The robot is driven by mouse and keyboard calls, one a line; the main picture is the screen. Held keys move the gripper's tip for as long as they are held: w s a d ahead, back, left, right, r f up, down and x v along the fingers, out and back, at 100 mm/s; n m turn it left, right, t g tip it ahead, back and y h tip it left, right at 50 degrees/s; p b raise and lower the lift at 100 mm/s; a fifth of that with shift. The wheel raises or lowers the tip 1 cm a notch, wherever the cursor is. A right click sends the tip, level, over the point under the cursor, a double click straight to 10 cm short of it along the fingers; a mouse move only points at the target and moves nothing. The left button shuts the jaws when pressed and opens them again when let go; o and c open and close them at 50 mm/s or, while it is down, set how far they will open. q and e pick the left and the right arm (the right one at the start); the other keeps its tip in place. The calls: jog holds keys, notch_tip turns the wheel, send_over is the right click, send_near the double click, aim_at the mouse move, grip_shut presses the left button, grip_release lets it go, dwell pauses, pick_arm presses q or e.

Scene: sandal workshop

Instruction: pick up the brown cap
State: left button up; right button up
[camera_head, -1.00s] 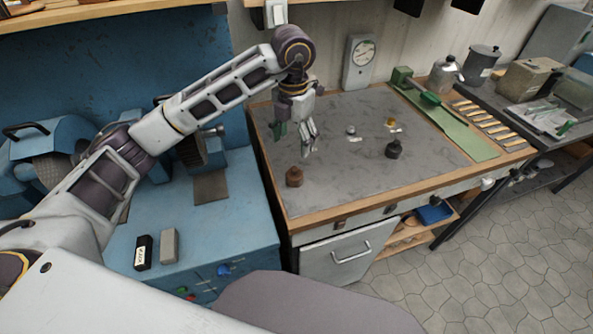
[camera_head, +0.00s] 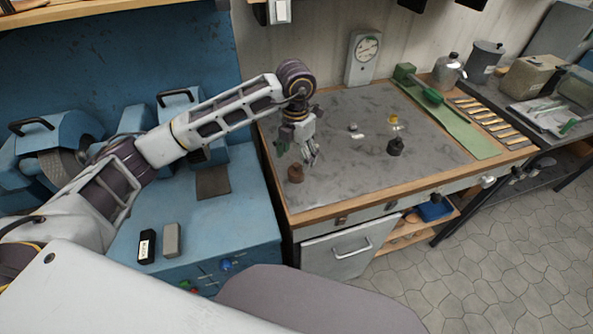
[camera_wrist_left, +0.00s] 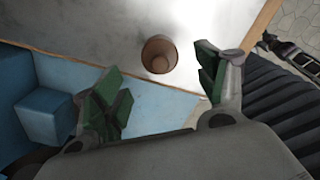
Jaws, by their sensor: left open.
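The brown cap (camera_head: 295,173) stands on the grey worktop near its left front corner. In the left wrist view the brown cap (camera_wrist_left: 159,54) shows from above, beyond the fingertips and between them, nearer the right finger. My left gripper (camera_head: 312,160) hangs just above the worktop, beside the cap on its right in the head view. In the left wrist view my left gripper (camera_wrist_left: 163,80) is open, with green finger pads spread apart and nothing between them. It does not visibly touch the cap. My right gripper is not in view.
A dark cap-like piece (camera_head: 396,147), a small silver piece (camera_head: 353,127) and a yellow piece (camera_head: 393,119) stand farther right on the worktop (camera_head: 350,180). A green mat (camera_head: 465,138) lies at its right. A blue bench (camera_head: 240,215) with two small blocks adjoins on the left.

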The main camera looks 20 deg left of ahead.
aim_at(296, 164)
pick_arm(q)
jog(key=shift+f, duration=1.25)
notch_tip(296, 164, down, 3)
jog(key=shift+r+p, duration=0.15)
jog(key=shift+p, duration=0.35)
jog(key=shift+w+f, duration=0.1)
jog(key=shift+f, duration=0.6)
jog(key=c, duration=1)
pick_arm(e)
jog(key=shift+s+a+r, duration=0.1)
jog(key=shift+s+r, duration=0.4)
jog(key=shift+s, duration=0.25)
pick_arm(q)
jog(key=shift+c, duration=0.2)
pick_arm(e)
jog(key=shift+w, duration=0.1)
